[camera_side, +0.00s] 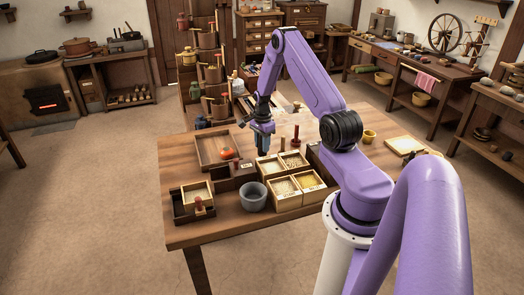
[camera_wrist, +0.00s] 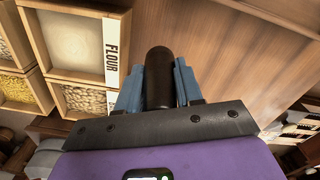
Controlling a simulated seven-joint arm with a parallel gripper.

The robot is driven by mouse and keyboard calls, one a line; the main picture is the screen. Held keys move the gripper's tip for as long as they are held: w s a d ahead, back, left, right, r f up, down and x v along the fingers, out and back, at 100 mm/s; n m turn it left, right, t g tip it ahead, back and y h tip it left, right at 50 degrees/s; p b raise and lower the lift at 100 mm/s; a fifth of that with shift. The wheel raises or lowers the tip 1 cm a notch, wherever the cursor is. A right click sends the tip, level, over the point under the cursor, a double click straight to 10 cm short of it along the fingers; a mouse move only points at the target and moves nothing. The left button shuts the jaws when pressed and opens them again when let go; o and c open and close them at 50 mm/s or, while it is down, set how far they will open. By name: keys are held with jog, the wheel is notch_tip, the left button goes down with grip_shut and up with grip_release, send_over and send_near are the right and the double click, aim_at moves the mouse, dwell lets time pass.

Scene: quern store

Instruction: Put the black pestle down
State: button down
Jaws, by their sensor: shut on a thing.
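The black pestle (camera_wrist: 158,75) is in my gripper (camera_wrist: 159,88), between the two blue fingers, in the wrist view. Its rounded dark end reaches out past the fingertips. In the side view my gripper (camera_side: 263,141) hangs above the wooden table (camera_side: 235,225), just behind the boxes of grain; I cannot make out the pestle there. A grey round bowl (camera_side: 253,197) stands on the table nearer the camera, in front of the gripper and apart from it.
Wooden boxes of grain and flour (camera_side: 285,199) stand right of the bowl; a FLOUR label (camera_wrist: 111,45) shows in the wrist view. A shallow tray (camera_side: 205,153) with a red thing lies left of my gripper. Bare table lies at the front left and, in the wrist view, beyond the pestle.

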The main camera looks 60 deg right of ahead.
jog(key=shift+w+d+f, duration=0.1)
jog(key=shift+f, duration=1.55)
jog(key=shift+f, duration=0.1)
jog(key=c, duration=0.7)
grip_release()
jog(key=shift+c, duration=0.2)
